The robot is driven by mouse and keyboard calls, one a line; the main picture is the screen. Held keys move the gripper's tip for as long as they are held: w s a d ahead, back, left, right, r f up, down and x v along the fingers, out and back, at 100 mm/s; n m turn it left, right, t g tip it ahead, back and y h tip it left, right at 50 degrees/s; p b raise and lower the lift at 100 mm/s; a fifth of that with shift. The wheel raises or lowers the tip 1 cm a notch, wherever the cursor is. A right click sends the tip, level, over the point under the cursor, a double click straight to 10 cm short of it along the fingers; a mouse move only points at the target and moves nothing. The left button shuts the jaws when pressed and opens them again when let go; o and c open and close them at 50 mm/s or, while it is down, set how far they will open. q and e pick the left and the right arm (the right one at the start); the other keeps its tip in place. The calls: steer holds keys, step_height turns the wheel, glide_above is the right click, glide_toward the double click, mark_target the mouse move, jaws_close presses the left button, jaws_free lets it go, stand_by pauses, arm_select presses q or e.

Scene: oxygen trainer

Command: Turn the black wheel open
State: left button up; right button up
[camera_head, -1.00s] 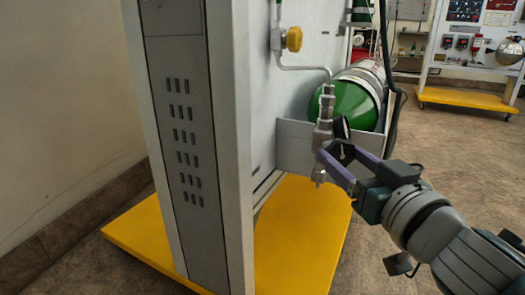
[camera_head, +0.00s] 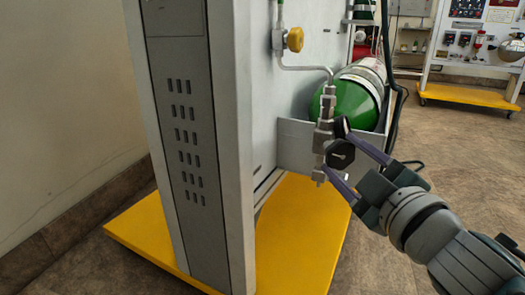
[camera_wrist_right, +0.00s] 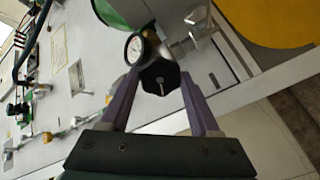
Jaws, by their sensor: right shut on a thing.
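The black wheel (camera_head: 341,154) is a small faceted knob on the metal valve fitting (camera_head: 325,107) in front of the green cylinder (camera_head: 357,104). My right gripper (camera_head: 338,152) is shut on the wheel, with one purple finger above it and one below in the head view. In the right wrist view, the wheel (camera_wrist_right: 160,77) sits between the fingertips, its face towards the camera. A round gauge (camera_wrist_right: 134,48) is just behind it. My left gripper is not in view.
A yellow valve knob (camera_head: 295,39) is on the pipe above. The grey panel (camera_head: 180,130) stands close on the left, on a yellow base (camera_head: 300,235). Open floor lies to the right. Another trainer (camera_head: 470,60) stands at the back right.

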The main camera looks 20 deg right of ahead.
steer(key=n, duration=0.5)
steer(key=shift+n, duration=0.4)
steer(key=n+b, duration=0.1)
steer(key=n, duration=0.5)
steer(key=n+b, duration=0.1)
steer(key=n, duration=0.5)
steer(key=shift+n, duration=0.3)
steer(key=n, duration=0.3)
steer(key=shift+n, duration=0.7)
steer(key=o, duration=1.4)
steer(key=shift+c, duration=0.2)
steer(key=shift+s, duration=0.1)
